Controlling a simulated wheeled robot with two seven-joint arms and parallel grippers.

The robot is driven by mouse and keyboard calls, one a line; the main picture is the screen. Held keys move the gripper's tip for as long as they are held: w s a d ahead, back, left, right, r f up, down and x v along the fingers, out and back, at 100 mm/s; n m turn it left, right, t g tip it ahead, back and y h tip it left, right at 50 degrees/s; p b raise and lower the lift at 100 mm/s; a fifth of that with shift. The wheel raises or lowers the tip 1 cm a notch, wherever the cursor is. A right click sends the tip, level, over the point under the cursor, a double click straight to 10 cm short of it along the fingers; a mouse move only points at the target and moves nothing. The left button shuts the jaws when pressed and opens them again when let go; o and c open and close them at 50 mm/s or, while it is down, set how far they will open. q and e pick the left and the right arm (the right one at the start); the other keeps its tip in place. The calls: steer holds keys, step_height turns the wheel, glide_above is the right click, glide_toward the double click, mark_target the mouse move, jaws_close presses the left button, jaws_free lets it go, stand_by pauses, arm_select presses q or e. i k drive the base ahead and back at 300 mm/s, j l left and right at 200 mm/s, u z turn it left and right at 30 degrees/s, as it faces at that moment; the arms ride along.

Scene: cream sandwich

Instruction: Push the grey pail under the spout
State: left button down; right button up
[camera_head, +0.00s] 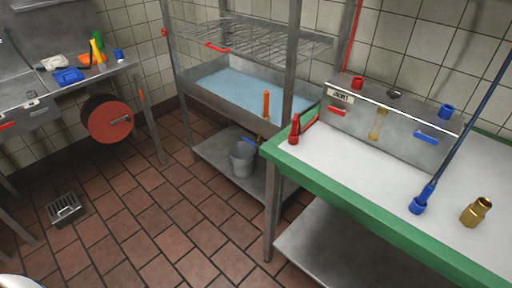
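The grey pail (241,160) stands upright on the low metal shelf under the blue-lined basin, with a blue piece at its rim. An upright orange handle (266,104) is at the basin's front. A small brass-coloured piece (262,142) shows below it, right of and above the pail; I cannot tell whether it is the spout. The table's corner and leg stand close on the pail's right. Neither of my grippers is in view.
A green-edged table (345,193) fills the right, with a blue-ended rod (424,192) and brass fitting (477,211) on it. A red reel (107,119) hangs at the left. A floor drain (64,209) lies in the tiles. The floor before the pail is clear.

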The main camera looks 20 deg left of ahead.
mark_target(242, 154)
steer(key=i+j+z, duration=0.15)
steer(key=j, duration=0.25)
steer(key=i+j+z, duration=0.1)
steer(key=j, duration=0.35)
steer(key=i+j+z, duration=0.15)
steer(key=j, duration=0.3)
steer(key=i+j+z, duration=0.15)
steer(key=j, duration=0.3)
steer(key=i+j+z, duration=0.1)
steer(key=j, duration=0.35)
